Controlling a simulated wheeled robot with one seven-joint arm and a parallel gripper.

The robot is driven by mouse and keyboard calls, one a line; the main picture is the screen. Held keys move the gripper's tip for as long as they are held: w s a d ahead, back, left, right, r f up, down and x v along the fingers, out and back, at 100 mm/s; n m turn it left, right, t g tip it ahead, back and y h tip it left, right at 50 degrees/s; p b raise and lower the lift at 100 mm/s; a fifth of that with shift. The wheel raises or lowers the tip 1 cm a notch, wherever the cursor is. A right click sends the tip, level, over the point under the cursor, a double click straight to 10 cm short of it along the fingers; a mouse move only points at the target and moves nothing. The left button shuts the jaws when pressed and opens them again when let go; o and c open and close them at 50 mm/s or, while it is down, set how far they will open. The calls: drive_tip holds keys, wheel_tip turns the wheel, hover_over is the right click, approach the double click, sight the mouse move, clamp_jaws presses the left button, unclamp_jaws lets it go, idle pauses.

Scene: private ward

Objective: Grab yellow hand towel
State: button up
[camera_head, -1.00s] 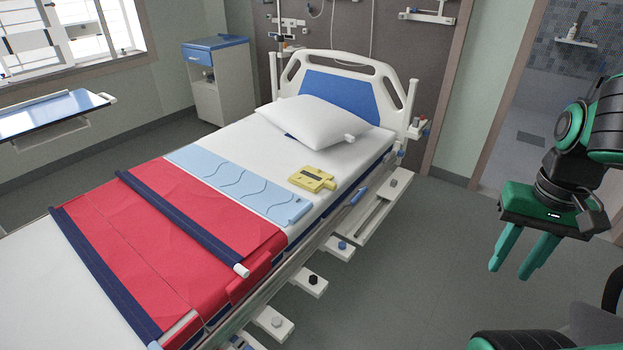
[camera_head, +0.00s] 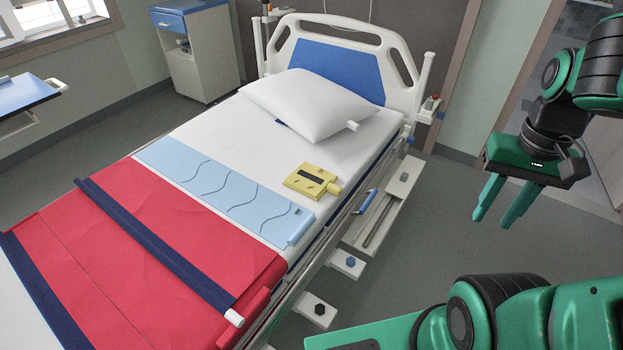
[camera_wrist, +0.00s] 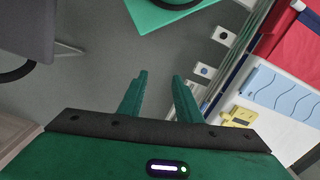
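A small yellow item (camera_head: 300,184) lies flat on the white sheet near the bed's right edge, below the pillow. It has a dark panel and a stubby tab on its right side; I cannot tell for sure that it is a towel. It also shows in the wrist view (camera_wrist: 236,117) at the lower right. My gripper (camera_head: 494,220) hangs to the right of the bed, over the floor, well apart from the yellow item. In the wrist view my gripper (camera_wrist: 159,76) has its two fingers apart with nothing between them.
The bed (camera_head: 425,62) has a white pillow (camera_head: 308,104), a pale blue strip (camera_head: 215,190) and a red cover (camera_head: 150,235) with dark straps. Side rail parts (camera_head: 375,210) stick out on its right. A cabinet (camera_head: 200,60) stands behind left.

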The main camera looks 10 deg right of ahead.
drive_tip(key=shift+o, duration=1.6)
drive_tip(key=shift+s+r, duration=0.15)
drive_tip(key=shift+s, duration=0.25)
drive_tip(key=n+t+y, duration=0.8)
drive_tip(key=n+y, duration=0.1)
drive_tip(key=n, duration=0.7)
approach(335, 186)
drive_tip(key=s, duration=0.3)
drive_tip(key=shift+s+r, duration=0.1)
drive_tip(key=shift+s, duration=0.1)
drive_tip(key=shift+w+d+f+m+t, duration=0.3)
drive_tip(key=shift+w+f+t, duration=0.25)
drive_tip(key=shift+t, duration=0.25)
drive_tip(key=x, duration=1)
drive_tip(key=shift+w+a+r, duration=0.15)
drive_tip(key=shift+w+a, duration=0.15)
drive_tip(key=shift+w, duration=0.1)
